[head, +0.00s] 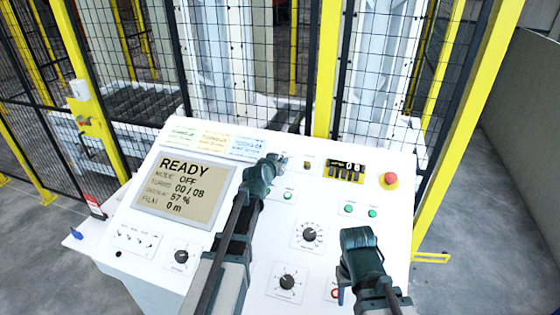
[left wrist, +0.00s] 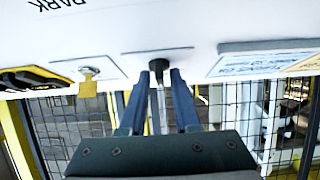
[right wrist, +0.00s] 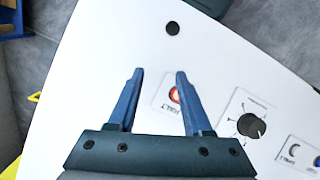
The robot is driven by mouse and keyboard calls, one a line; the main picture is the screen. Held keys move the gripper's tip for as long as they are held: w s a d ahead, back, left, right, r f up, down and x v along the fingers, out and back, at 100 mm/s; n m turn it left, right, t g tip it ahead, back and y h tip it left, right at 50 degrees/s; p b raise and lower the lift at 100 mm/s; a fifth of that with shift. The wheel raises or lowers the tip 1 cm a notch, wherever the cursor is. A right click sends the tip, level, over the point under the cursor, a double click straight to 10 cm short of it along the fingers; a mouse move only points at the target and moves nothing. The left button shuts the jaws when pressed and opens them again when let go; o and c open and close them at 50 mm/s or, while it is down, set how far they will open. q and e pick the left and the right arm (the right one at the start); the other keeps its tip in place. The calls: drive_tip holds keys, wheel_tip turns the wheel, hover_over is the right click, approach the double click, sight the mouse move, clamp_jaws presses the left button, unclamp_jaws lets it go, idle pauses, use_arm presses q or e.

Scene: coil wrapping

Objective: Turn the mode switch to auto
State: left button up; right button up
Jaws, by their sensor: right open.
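The mode switch is a dark knob (left wrist: 158,65) on a pale plate near the top of the white control panel (head: 150,205). My left gripper (left wrist: 161,73) has its fingertips on both sides of this knob, drawn in, with no clear gap. In the head view the left gripper (head: 279,160) hides most of the switch. The panel's display (head: 180,190) reads READY and MODE OFF. My right gripper (right wrist: 160,75) is open and empty above the lower right of the panel, by a red round button (right wrist: 175,95).
A yellow-tagged key switch (head: 307,163) sits right of the mode switch. A red emergency button (head: 391,180) is farther right. Dials (head: 309,235) and green buttons (head: 349,208) are on the panel. A mesh fence with yellow posts (head: 328,70) stands behind it.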

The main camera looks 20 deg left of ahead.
use_arm(q)
clamp_jaws()
drive_tip(key=shift+a+m+h, duration=0.1)
drive_tip(key=shift+m+h, duration=0.2)
drive_tip(key=m+h, duration=0.2)
drive_tip(key=m, duration=0.1)
drive_tip(key=m+g+h, duration=0.1)
drive_tip(key=shift+w+a+r+m+p, duration=0.1)
drive_tip(key=shift+w+a+m+p, duration=0.1)
drive_tip(key=shift+a+m+p, duration=0.1)
use_arm(e)
drive_tip(key=shift+r, duration=0.3)
use_arm(q)
drive_tip(key=m+g+h+p, duration=0.1)
drive_tip(key=m+h, duration=0.1)
drive_tip(key=m, duration=0.2)
drive_tip(key=shift+g+h, duration=0.3)
use_arm(e)
drive_tip(key=shift+r, duration=0.5)
use_arm(q)
drive_tip(key=shift+m+g+h, duration=0.3)
drive_tip(key=shift+m+g, duration=0.1)
drive_tip(key=shift+m, duration=0.2)
use_arm(e)
drive_tip(key=shift+r, duration=0.15)
use_arm(q)
drive_tip(key=shift+o, duration=1.9)
unclamp_jaws()
